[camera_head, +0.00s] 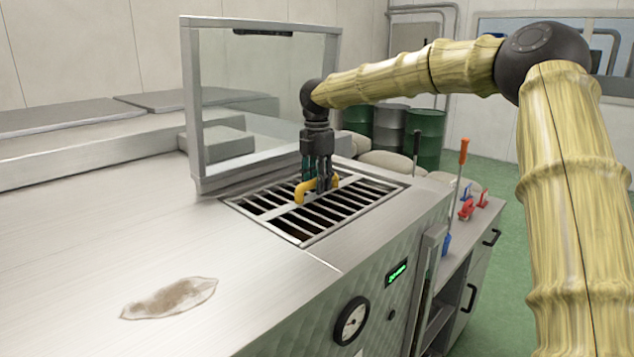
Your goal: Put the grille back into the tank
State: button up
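The grille (291,226) is a grey metal frame with dark slots and a raised yellow handle (304,192). It lies roughly level over the rectangular opening in the steel top of the tank (130,255), in front of the glass guard. I cannot tell whether it is fully flush in the opening. My gripper (319,183) points straight down at the middle of the grille, with its dark fingers on both sides of the yellow handle, and appears shut on it. The fingers hide the middle of the handle.
A framed clear guard (262,95) stands just behind the grille. A side bench at right holds an orange-handled tool (463,152) and red clamps (466,209). Green drums (427,137) and pale sacks (394,163) stand behind.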

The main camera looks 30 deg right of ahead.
jog(key=shift+f, duration=0.15)
notch_tip(320, 180, up, 12)
dwell(0.7)
jog(key=s+d+r+p, duration=0.1)
jog(key=s+r+p, duration=0.2)
jog(key=r+p, duration=0.3)
notch_tip(320, 180, up, 5)
jog(key=shift+r, duration=0.1)
dwell(1.5)
